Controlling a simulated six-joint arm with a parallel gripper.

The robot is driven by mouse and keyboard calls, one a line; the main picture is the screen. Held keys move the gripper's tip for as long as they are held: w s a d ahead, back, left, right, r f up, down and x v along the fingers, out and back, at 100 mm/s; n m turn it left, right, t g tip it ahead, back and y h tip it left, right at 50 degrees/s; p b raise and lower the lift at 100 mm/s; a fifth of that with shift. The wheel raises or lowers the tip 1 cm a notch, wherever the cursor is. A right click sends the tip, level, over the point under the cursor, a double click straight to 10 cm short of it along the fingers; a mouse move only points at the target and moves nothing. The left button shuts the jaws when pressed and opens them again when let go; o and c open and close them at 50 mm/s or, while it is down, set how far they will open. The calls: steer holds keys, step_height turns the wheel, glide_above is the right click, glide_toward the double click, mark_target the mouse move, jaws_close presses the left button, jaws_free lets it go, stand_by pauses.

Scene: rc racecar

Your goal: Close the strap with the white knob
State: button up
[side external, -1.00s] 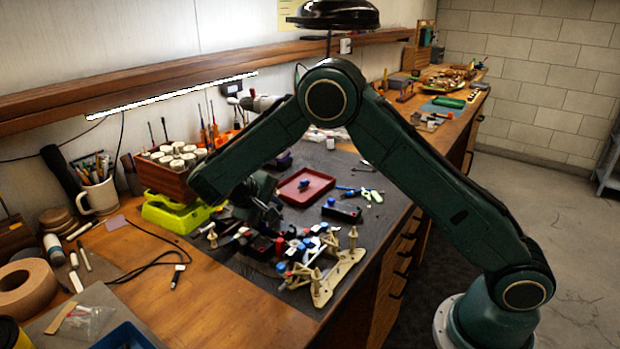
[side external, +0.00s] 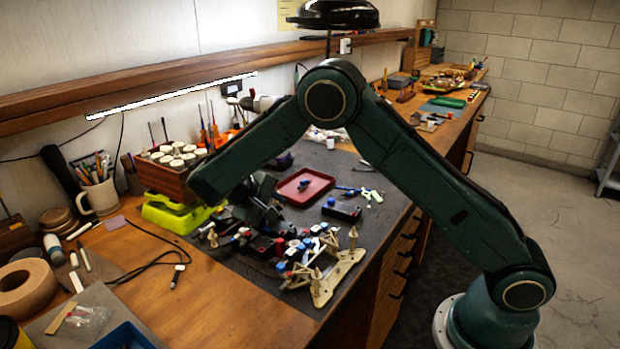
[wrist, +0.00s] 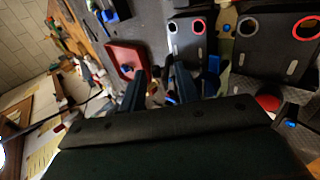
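The racecar chassis (side external: 322,290), with cream plates and posts, lies on the dark mat. Small red, blue and white knobs are clustered over it and partly hidden by one another. I cannot tell which is the strap's white knob, nor make out the strap. My gripper (side external: 268,217) hangs low at the back left of this cluster, its fingertips unclear there. In the wrist view, the two dark fingers (wrist: 158,88) stand apart with nothing clearly held between them. A red knob (wrist: 268,102) and a blue part (wrist: 213,65) show to their right.
A red tray (side external: 307,187) lies behind the cluster, and a black box (side external: 341,210) sits to its right. A lime-green case (side external: 172,216) and a wooden box of white-topped jars (side external: 160,180) stand to the left.

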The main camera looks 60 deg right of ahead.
steer(key=shift+f, duration=0.1)
steer(key=shift+d+r+y, duration=0.2)
steer(key=shift+d+y, duration=0.25)
steer(key=shift+y, duration=0.7)
steer(key=shift+d+r+y, duration=0.15)
steer(key=shift+d+y, duration=0.3)
steer(key=shift+y, duration=0.7)
steer(key=shift+d+y, duration=0.3)
steer(key=shift+y, duration=0.45)
steer(key=shift+d+y, duration=0.3)
steer(key=shift+y, duration=0.45)
steer(key=shift+d+f+y, duration=0.1)
steer(key=shift+d+y, duration=0.2)
steer(key=shift+y, duration=0.4)
steer(key=shift+d+f+y, duration=0.1)
steer(key=shift+d+y, duration=0.15)
steer(key=shift+y, duration=0.45)
step_height(320, 180, up, 14)
steer(key=d+f, duration=0.1)
steer(key=d, duration=0.1)
steer(key=s+a+r+t, duration=0.2)
steer(key=s+a+r, duration=0.2)
steer(key=s, duration=0.5)
steer(key=s+a+r+t, duration=0.1)
steer(key=s+a+r, duration=0.4)
steer(key=s, duration=0.5)
steer(key=shift+s+a+r+t, duration=0.2)
steer(key=shift+s+a+t, duration=0.15)
steer(key=shift+a, duration=0.45)
